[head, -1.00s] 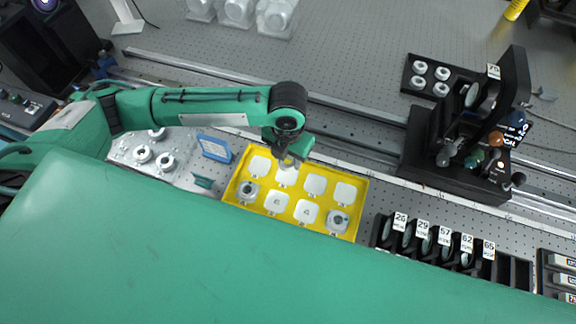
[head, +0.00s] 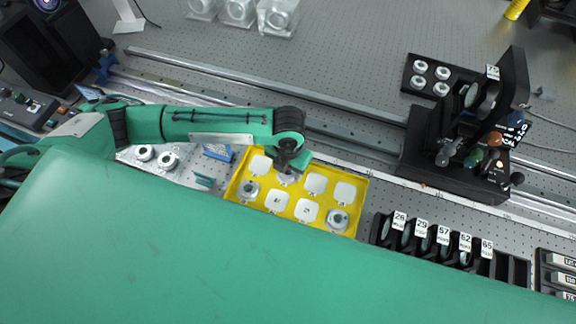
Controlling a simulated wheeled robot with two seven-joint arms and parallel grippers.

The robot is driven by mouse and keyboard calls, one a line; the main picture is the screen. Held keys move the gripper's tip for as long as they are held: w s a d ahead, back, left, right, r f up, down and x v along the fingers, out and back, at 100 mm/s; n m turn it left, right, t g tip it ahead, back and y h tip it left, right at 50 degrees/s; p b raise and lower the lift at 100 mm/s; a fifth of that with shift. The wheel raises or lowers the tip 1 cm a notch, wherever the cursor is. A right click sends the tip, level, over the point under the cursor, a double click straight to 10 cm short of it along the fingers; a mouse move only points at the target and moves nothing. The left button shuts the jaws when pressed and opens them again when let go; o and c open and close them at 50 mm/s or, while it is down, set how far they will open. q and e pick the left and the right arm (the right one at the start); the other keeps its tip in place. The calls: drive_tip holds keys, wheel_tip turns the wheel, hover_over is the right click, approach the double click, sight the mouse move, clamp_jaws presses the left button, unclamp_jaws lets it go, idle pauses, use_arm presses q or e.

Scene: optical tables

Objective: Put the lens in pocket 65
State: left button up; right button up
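A black rack (head: 374,229) with numbered pockets stands at the lower right. Its labels read 26, 29, 57, 62 and 65. The pocket 65 label (head: 487,249) is at the right end of the labelled row. Lens discs show in several pockets; whether pocket 65 holds one I cannot tell. My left gripper (head: 287,178) points down over the upper part of the yellow tray (head: 362,205); its fingers are mostly hidden by the wrist. Two round mounted parts sit in the tray, one at the left (head: 249,190) and one at the right (head: 338,219). My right gripper is not in view.
A black optical stage (head: 445,180) with coloured knobs stands at the right. A small black tray (head: 411,87) of round parts lies behind it. A blue-framed card (head: 217,152) stands left of the yellow tray. Metal rails cross the table behind.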

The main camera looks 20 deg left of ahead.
sight(288, 171)
use_arm(q)
drive_tip(key=shift+o, duration=1)
drive_tip(key=shift+r, duration=0.25)
wheel_tip(288, 171, up, 12)
drive_tip(key=b, duration=0.1)
drive_tip(key=shift+b, duration=0.4)
drive_tip(key=shift+f, duration=0.1)
drive_tip(key=shift+s+f, duration=0.1)
